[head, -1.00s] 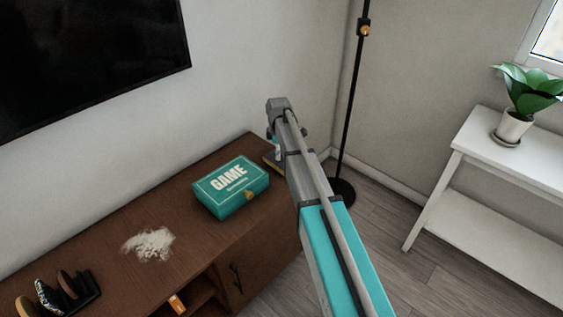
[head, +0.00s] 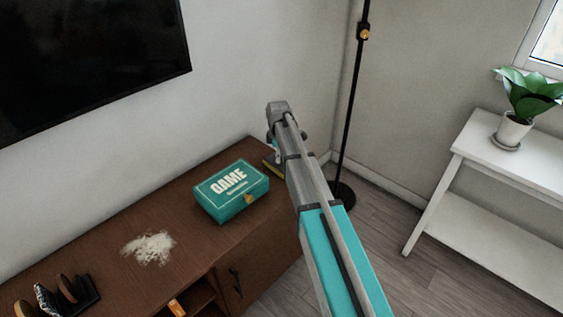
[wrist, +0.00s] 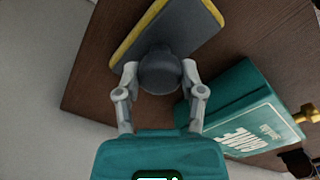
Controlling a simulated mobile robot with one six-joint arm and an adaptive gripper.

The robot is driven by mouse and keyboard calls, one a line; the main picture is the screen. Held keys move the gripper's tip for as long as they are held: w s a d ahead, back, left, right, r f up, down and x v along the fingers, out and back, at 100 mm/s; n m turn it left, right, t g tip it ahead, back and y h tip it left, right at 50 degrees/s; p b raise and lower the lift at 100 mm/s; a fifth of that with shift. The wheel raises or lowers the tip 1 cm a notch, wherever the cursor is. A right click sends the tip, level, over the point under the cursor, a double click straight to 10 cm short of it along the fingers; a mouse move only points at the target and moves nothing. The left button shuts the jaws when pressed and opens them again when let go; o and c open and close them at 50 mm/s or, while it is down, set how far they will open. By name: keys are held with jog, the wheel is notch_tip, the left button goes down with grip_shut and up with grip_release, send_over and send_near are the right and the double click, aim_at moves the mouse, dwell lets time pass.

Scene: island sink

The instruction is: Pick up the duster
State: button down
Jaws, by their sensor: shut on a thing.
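The duster (wrist: 190,28) is a dark grey pad with a yellow edge and a round dark knob. In the wrist view it is at the top, over the brown cabinet top. My gripper (wrist: 160,72) is shut on the knob, one finger on each side. In the head view only a sliver of the duster (head: 271,169) shows at the far right end of the cabinet, and my arm hides the rest. I cannot tell whether the pad touches the cabinet top.
A teal game box (head: 232,190) lies close beside the duster on the brown cabinet (head: 190,230). White powder (head: 148,247) and a dark rack (head: 85,290) are farther left. A black lamp pole (head: 354,110) stands behind my arm, and a white shelf table (head: 500,150) with a plant is at right.

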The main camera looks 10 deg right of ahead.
jog(key=shift+r, duration=0.2)
notch_tip(320, 180, up, 2)
jog(key=p, duration=0.2)
jog(key=shift+p, duration=0.3)
jog(key=s+a+r+p, duration=0.1)
jog(key=s+r+p, duration=0.9)
jog(key=s, duration=0.4)
jog(key=shift+r, duration=0.3)
